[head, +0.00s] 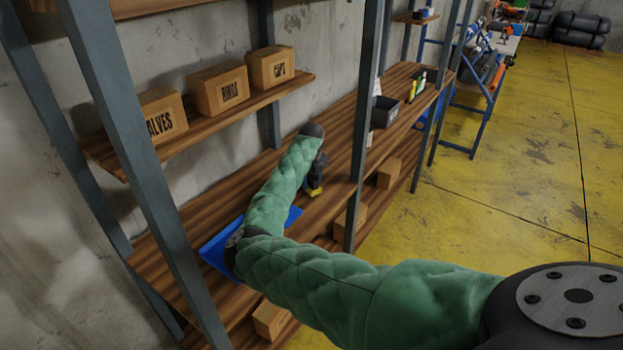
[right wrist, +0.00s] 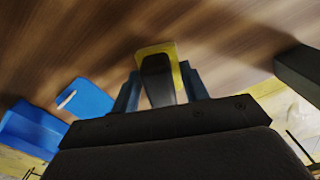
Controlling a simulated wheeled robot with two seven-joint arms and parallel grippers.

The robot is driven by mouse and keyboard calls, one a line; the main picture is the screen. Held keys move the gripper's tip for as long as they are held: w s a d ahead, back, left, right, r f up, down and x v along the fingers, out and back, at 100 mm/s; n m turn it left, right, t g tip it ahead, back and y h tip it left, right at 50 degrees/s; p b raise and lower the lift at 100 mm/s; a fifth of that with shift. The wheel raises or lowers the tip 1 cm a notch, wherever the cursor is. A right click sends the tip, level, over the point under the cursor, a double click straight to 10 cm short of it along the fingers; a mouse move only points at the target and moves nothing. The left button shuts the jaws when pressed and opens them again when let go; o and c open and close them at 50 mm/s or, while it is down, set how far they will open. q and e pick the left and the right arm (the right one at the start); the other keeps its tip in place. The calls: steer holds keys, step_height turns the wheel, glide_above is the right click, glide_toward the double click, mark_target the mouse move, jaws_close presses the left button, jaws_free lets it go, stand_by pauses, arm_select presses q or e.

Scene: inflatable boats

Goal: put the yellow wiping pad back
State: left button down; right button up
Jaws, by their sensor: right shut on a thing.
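The yellow wiping pad (head: 314,191) shows as a small yellow patch just below my right gripper (head: 318,176), over the wooden shelf board (head: 262,187). In the right wrist view the yellow pad (right wrist: 155,49) has a dark block (right wrist: 157,80) on it, and this block sits between the two fingers of my right gripper (right wrist: 160,92). The gripper is shut on it. I cannot tell whether the pad touches the board. My green-sleeved right arm hides part of the shelf. My left gripper is not in view.
A blue flat thing (head: 213,254) lies on the shelf, partly under my arm. A dark bin (head: 384,112) stands further along the board. A grey upright (head: 362,130) rises close right of my gripper. Cardboard boxes (head: 219,88) stand on the upper shelf.

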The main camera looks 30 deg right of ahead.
mark_target(311, 177)
steer(key=shift+f, duration=0.15)
steer(key=o, duration=1.1)
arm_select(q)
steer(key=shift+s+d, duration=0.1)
arm_select(e)
steer(key=shift+r+b, duration=0.35)
step_height(311, 177, up, 6)
steer(key=b, duration=0.3)
steer(key=shift+f+b, duration=0.1)
steer(key=shift+b, duration=0.2)
step_height(311, 177, up, 5)
steer(key=shift+f+b, duration=0.15)
steer(key=shift+b, duration=0.85)
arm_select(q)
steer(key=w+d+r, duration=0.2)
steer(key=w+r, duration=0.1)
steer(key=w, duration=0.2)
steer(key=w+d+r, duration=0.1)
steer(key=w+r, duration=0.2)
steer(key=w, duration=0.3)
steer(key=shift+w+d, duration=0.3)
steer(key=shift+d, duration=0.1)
arm_select(e)
steer(key=shift+r, duration=0.5)
steer(key=shift+f, duration=0.1)
